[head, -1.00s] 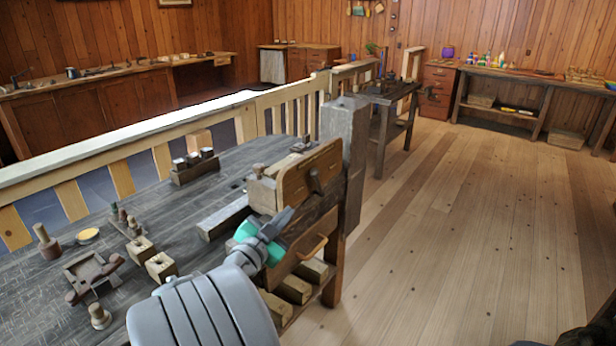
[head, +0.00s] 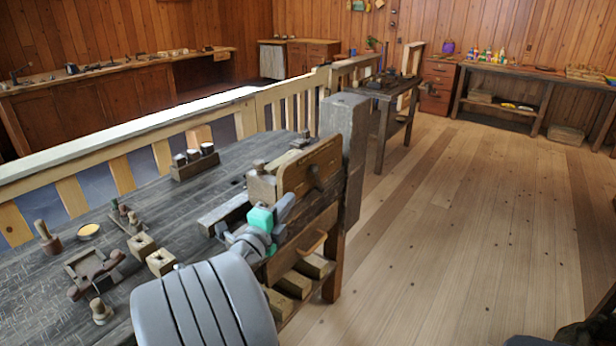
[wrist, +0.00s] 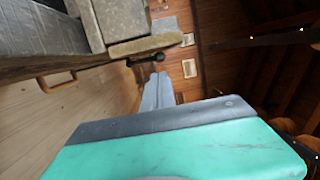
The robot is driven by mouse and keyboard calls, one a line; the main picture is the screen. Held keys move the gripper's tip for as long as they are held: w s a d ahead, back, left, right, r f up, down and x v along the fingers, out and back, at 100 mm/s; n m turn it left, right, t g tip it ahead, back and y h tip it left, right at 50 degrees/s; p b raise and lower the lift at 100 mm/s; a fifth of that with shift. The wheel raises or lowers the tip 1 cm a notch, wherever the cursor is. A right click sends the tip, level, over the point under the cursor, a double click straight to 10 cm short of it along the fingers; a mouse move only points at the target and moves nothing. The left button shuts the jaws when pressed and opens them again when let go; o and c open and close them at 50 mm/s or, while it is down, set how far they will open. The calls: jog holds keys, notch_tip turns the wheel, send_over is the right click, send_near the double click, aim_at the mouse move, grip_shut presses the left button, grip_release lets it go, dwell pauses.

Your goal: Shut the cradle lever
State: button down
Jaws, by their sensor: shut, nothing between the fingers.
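A low dark wooden piece with a recessed middle and rounded ends (head: 92,264), which looks like the cradle, lies on the workbench at the left of the head view. I cannot make out clearly which part of it is a lever, or whether that is open or shut. My gripper (head: 284,207), with its teal body, is well to the right of it, above the bench's front edge near the wooden vise jaw (head: 312,168). In the wrist view my gripper's grey fingers (wrist: 158,92) are together and empty, and the cradle is not seen there.
Two pale drilled blocks (head: 160,262) and a small peg (head: 101,311) stand close to the cradle. A mallet-like peg (head: 47,238) and a round tin (head: 88,230) are behind it. A slatted railing (head: 120,175) runs along the back. Open floor (head: 450,240) lies right.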

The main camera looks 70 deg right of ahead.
aim_at(313, 171)
jog(key=d+p, duration=0.1)
jog(key=d, duration=0.3)
jog(key=d+p, duration=0.1)
jog(key=d, duration=0.3)
jog(key=d+p, duration=0.1)
jog(key=d, duration=0.3)
jog(key=shift+s+d+r, duration=0.3)
jog(key=shift+r, duration=0.1)
jog(key=shift+r+p, duration=0.1)
jog(key=shift+p, duration=0.25)
